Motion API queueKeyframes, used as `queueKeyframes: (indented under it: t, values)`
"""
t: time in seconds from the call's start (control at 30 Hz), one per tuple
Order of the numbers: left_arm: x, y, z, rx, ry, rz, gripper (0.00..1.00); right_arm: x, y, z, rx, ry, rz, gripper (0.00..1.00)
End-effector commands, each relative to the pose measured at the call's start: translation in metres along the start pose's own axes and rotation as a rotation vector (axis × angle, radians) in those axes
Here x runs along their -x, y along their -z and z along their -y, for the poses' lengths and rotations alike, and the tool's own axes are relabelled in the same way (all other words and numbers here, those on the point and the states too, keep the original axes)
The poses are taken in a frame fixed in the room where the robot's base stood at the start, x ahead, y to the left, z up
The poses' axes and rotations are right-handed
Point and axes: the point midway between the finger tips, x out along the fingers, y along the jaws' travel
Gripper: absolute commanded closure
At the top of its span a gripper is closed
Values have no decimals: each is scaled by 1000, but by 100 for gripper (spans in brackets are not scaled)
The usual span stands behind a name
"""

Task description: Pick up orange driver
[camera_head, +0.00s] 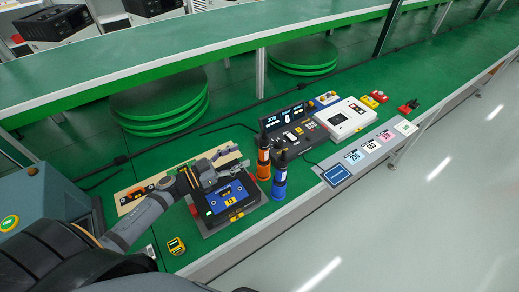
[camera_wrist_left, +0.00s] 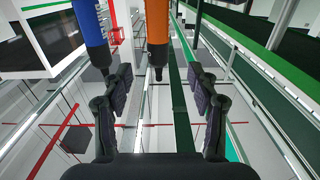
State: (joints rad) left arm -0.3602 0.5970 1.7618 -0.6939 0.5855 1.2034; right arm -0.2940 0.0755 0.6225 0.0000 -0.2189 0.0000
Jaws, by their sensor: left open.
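The orange driver (camera_head: 263,165) stands upright with a dark top, at the right edge of a dark box with a blue screen (camera_head: 230,196). The blue driver (camera_head: 279,182) stands upright close to its right. My left gripper (camera_head: 238,161) is open and empty, just left of the orange driver, above the screen box. In the left wrist view, the orange driver (camera_wrist_left: 159,25) comes down from the top edge, between the lines of the open fingers (camera_wrist_left: 160,88). The blue driver (camera_wrist_left: 92,35) shows left of it, near the left finger. My right gripper is not in view.
A black control unit (camera_head: 292,130) and a white box (camera_head: 345,119) stand right of the drivers on the green bench. A label strip (camera_head: 369,154) runs along the front edge. A yellow item (camera_head: 177,246) and a wooden board (camera_head: 130,196) lie left.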

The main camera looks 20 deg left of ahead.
Motion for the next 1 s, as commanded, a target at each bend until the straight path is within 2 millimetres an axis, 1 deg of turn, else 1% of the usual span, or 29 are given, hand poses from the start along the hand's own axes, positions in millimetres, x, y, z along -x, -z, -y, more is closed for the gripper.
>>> queueKeyframes:
  t: [0.07, 0.2, 0.27, 0.37, 0.57, 0.7, 0.83, 0.9, 1.0]
  values:
    - [-6, 2, 0, -1, 2, -5, 40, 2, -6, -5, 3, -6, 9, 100]
    - [-29, 4, 0, 2, 2, -8, 40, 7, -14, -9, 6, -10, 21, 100]
    - [-40, 4, 1, 2, 4, -8, 40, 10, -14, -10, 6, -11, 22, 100]
    - [-50, 3, 1, 1, 2, -4, 40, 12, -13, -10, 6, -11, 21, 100]
    - [-57, 3, 0, 0, 1, -3, 40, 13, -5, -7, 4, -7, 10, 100]
    - [-82, 9, 0, 3, 3, -6, 40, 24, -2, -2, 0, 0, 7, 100]
    - [-100, 6, 0, 2, 2, -4, 40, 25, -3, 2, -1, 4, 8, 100]
    - [-104, 5, 0, 0, 1, -1, 40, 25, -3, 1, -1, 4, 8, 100]
    - [-105, 4, 0, 0, 1, 0, 40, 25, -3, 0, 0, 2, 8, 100]
